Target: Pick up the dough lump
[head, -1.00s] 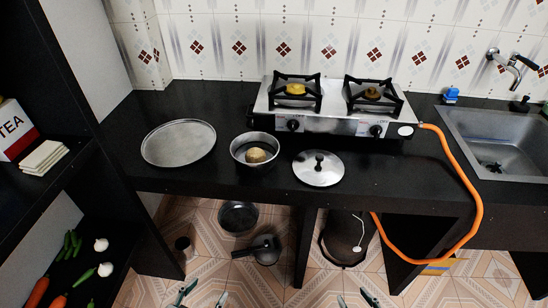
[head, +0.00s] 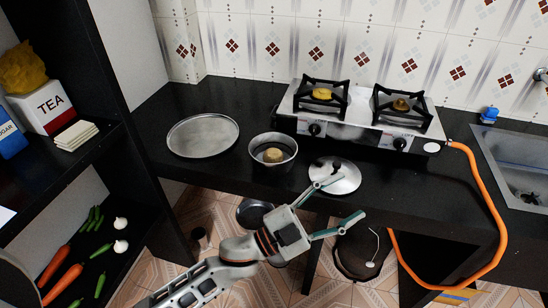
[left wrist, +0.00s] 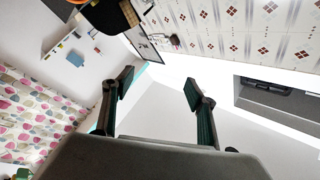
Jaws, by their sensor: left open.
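The dough lump (head: 273,155) is a small tan piece lying inside a round metal pot (head: 288,166) on the black counter. My left gripper (head: 350,199) is open and empty, in front of the counter edge, below and to the right of the pot. Its upper finger overlaps the metal lid (head: 344,182) in the head view; I cannot tell whether they touch. In the left wrist view the open fingers (left wrist: 158,85) have nothing between them, and neither dough nor pot shows. My right gripper is not in view.
A flat round plate (head: 203,136) lies left of the pot. A two-burner stove (head: 357,138) stands behind, with an orange hose (head: 492,210) running down on the right. A dark shelf with a tea box (head: 47,108) is on the left. A sink (head: 520,165) is at the right.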

